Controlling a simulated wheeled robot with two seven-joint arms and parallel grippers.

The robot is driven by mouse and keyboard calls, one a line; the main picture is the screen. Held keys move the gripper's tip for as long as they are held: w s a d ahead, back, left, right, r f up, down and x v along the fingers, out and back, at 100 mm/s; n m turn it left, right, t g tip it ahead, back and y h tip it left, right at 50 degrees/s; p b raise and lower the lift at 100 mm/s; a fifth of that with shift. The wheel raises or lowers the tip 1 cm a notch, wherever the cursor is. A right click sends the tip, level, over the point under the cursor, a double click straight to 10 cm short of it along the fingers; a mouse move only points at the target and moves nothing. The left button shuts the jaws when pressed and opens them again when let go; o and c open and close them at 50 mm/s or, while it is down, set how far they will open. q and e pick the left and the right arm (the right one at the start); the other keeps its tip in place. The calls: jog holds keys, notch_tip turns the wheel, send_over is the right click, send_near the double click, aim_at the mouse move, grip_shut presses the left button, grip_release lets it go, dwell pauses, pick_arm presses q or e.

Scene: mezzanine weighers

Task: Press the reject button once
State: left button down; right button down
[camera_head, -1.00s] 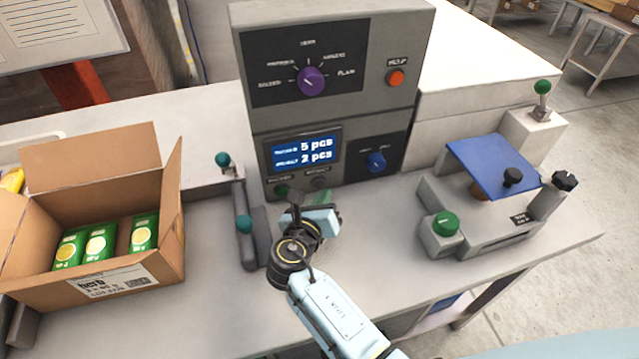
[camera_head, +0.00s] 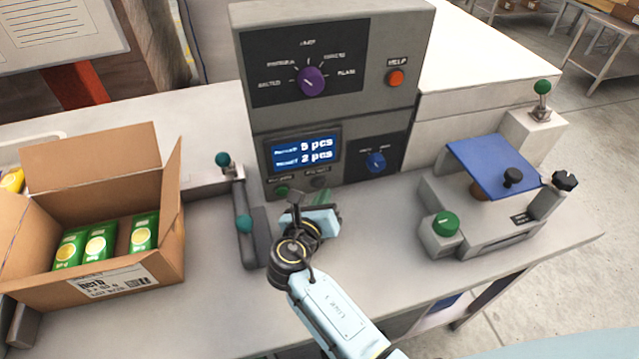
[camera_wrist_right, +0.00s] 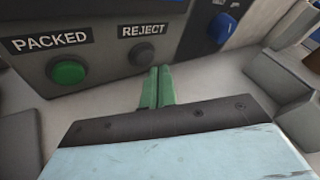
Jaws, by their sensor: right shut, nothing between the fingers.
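The reject button is a dark grey round button (camera_head: 318,183) below the display on the grey machine. In the right wrist view it (camera_wrist_right: 136,57) sits under a label reading REJECT. The green packed button (camera_wrist_right: 67,72) is to its left; it also shows in the head view (camera_head: 281,191). My right gripper (camera_head: 323,197) is shut and empty, just in front of the panel. In the right wrist view its green fingers (camera_wrist_right: 158,70) are together, their tips just right of the reject button. I cannot tell whether they touch the panel. My left gripper is not in view.
The display (camera_head: 305,152) reads 5 pcs and 2 pcs. A blue knob (camera_head: 375,162) is right of it. A blue-plated fixture (camera_head: 490,160) is at right.

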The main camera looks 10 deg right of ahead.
jog(key=shift+w, duration=0.15)
jog(key=shift+w, duration=0.25)
jog(key=shift+w+p, duration=0.3)
jog(key=shift+w, duration=0.15)
dwell(1.0)
jog(key=shift+s+r+p, duration=0.1)
jog(key=shift+s+p, duration=0.45)
jog(key=shift+p, duration=0.1)
jog(key=shift+s, duration=0.35)
